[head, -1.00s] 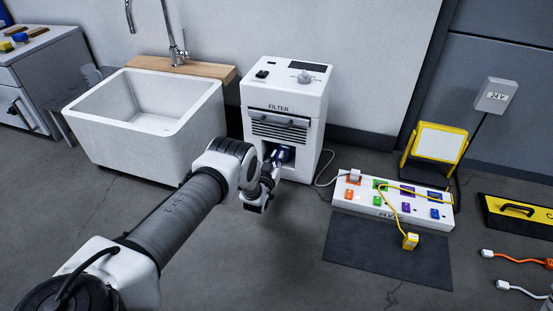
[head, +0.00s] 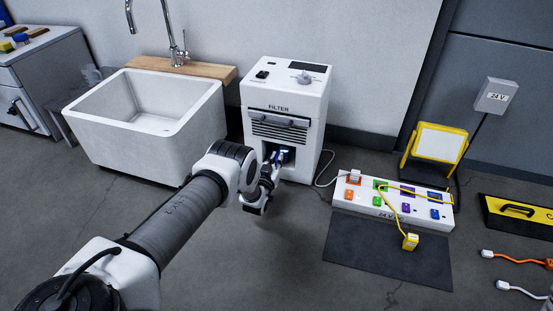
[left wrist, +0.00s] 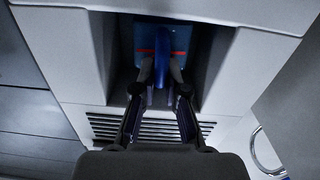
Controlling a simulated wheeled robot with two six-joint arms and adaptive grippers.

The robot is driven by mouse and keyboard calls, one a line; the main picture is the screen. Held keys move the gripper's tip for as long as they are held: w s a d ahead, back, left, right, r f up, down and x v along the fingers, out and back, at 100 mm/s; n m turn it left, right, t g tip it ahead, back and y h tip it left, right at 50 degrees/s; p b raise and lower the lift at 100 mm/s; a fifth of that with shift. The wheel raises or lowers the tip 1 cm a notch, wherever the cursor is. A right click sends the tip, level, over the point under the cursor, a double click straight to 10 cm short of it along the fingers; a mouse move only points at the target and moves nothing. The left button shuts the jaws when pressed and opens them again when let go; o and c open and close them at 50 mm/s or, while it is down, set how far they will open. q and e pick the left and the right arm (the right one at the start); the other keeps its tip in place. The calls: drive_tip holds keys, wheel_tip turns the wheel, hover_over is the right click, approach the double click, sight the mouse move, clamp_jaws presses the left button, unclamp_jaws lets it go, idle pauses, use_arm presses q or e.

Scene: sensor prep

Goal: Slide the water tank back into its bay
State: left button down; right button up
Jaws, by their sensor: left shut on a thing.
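The filter unit (head: 290,95) is a white cabinet marked FILTER, with a dark bay (left wrist: 209,60) low in its front. The blue water tank (left wrist: 180,38) sits inside the bay, with a thin red line across its face and a blue handle (left wrist: 161,58). My left gripper (left wrist: 157,88) reaches into the bay mouth and is shut on the tank's handle. In the head view the gripper partly hides the tank (head: 283,154) and the bay. How deep the tank sits is hard to tell. My right gripper is out of view.
A white sink (head: 150,120) stands close left of the filter. The floor before the filter is mostly clear.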

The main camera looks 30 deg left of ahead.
use_arm(q)
drive_tip(key=shift+f, duration=0.35)
drive_tip(key=c, duration=1.1)
unclamp_jaws()
drive_tip(key=shift+c, duration=0.2)
drive_tip(key=p+v, duration=0.8)
drive_tip(key=v, duration=0.4)
drive_tip(key=shift+p, duration=0.4)
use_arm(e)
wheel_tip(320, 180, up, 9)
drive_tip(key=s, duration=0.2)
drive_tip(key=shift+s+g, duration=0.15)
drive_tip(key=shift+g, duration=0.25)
use_arm(q)
drive_tip(key=shift+f, duration=0.1)
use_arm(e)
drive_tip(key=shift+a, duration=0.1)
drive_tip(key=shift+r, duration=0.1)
